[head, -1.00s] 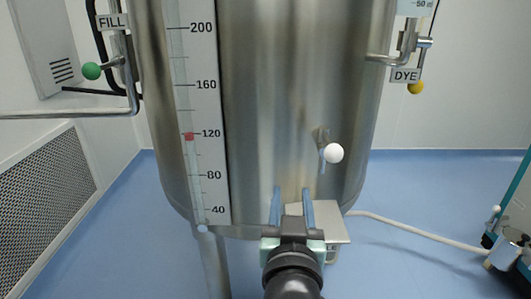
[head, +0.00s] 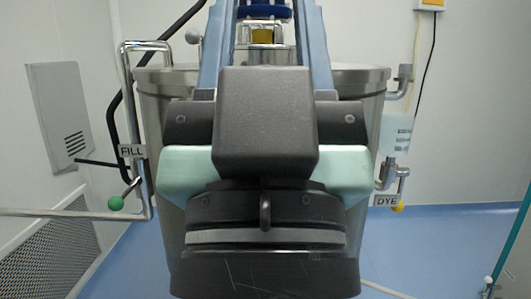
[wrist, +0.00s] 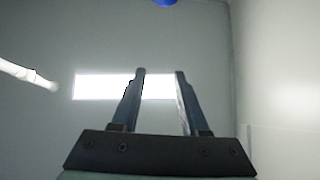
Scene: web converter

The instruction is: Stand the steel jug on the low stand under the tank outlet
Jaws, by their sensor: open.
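The steel tank (head: 160,110) stands straight ahead in the head view, with most of its front hidden behind my gripper and wrist. Its outlet and the low stand are hidden or out of frame. I do not see the steel jug in either current view. My gripper (head: 265,8) is large and close to the head camera, with its fingers reaching up past the top of the picture. In the wrist view my gripper (wrist: 160,72) is open, with nothing between its two blue fingers. They point towards a pale surface with a bright light panel (wrist: 105,87).
A FILL pipe with a green knob (head: 116,203) is left of the tank. A DYE valve with a yellow knob (head: 398,207) is on its right. A wall grille (head: 45,250) is at left.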

